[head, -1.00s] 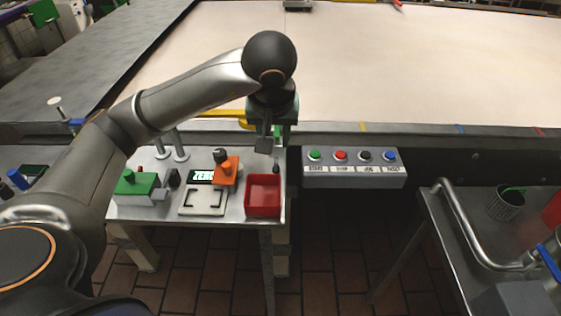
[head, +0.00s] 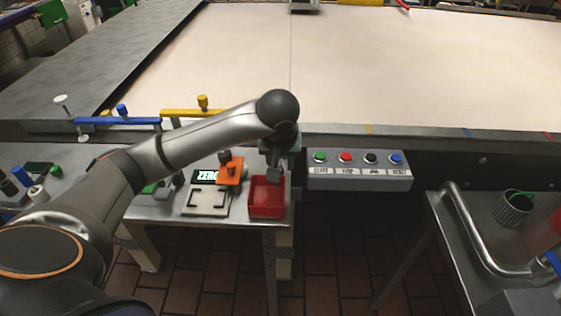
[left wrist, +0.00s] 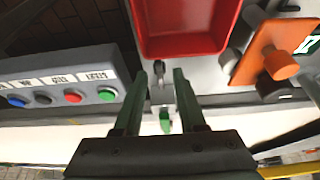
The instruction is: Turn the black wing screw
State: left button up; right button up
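A small dark upright piece, which looks like the black wing screw (left wrist: 158,68), stands on the metal table just beyond the red tray's edge in the left wrist view. My left gripper (left wrist: 160,76) is open, with a finger on either side of this piece in that view and a gap to each. I cannot tell how far above it the fingertips are. In the head view the left gripper (head: 275,173) points down at the back of the red tray (head: 267,212) and hides the piece. My right gripper is not in view.
A button box (head: 360,170) is to the right. Yellow (head: 190,112) and blue (head: 117,121) bars lie behind. A small green piece (left wrist: 165,122) shows between the fingers.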

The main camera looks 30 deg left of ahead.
pick_arm(q)
grip_shut()
